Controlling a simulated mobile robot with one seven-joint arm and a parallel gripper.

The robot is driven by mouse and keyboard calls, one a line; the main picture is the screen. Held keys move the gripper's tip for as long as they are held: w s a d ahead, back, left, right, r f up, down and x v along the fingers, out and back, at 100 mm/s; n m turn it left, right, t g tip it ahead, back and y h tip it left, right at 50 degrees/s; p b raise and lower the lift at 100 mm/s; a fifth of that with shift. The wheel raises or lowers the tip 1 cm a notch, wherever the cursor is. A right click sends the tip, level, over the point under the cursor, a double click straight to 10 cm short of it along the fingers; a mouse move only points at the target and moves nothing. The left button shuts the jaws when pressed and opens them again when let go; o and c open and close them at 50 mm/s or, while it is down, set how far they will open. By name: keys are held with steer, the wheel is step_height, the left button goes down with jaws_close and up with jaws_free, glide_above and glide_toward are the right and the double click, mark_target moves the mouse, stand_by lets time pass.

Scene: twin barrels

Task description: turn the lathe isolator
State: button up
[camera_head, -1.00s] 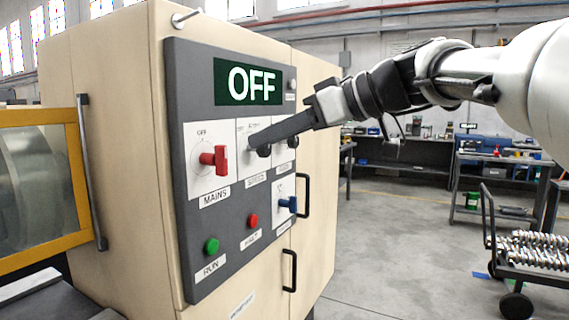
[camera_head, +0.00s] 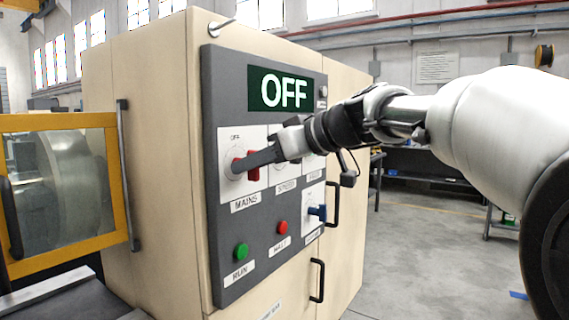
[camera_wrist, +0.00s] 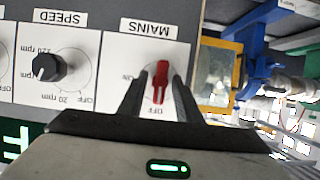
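The red handle of the MAINS switch (camera_head: 253,167) is on the lathe's dark control panel, partly hidden by my gripper in the head view. In the wrist view, which is upside down, the red handle (camera_wrist: 160,82) stands lengthwise between my two fingers, in line with the OFF mark. My gripper (camera_head: 240,166) is at the switch. In the wrist view my gripper (camera_wrist: 160,76) is open, with one finger on each side of the handle and small gaps visible. The display (camera_head: 284,90) reads OFF.
The SPEED knob (camera_wrist: 47,67) is black and beside the MAINS switch. A blue switch (camera_head: 318,211), a red HALT button (camera_head: 282,227) and a green RUN button (camera_head: 241,251) are lower on the panel. A yellow-framed guard (camera_head: 60,123) stands at left.

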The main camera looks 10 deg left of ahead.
jaws_close()
steer(key=shift+g, duration=0.3)
steer(key=shift+w+d+m+g+p, duration=0.1)
steer(key=shift+m+g+p, duration=0.2)
steer(key=shift+m+p, duration=0.35)
steer(key=m+g+y+p, duration=0.1)
steer(key=m+g, duration=0.1)
steer(key=m, duration=0.1)
steer(key=shift+w+y, duration=0.1)
steer(key=shift+y, duration=0.2)
steer(key=m+y+p, duration=0.1)
steer(key=m, duration=0.1)
steer(key=m+g, duration=0.1)
steer(key=m, duration=0.1)
steer(key=shift+w+f+g+y+p, duration=0.1)
steer(key=shift+f+g+y+p, duration=0.05)
steer(key=shift+g+y+p, duration=0.2)
steer(key=m+y, duration=0.1)
steer(key=m, duration=0.1)
steer(key=m+y+p, duration=0.1)
steer(key=m, duration=0.2)
steer(key=shift+f+g, duration=0.15)
steer(key=shift+g, duration=0.1)
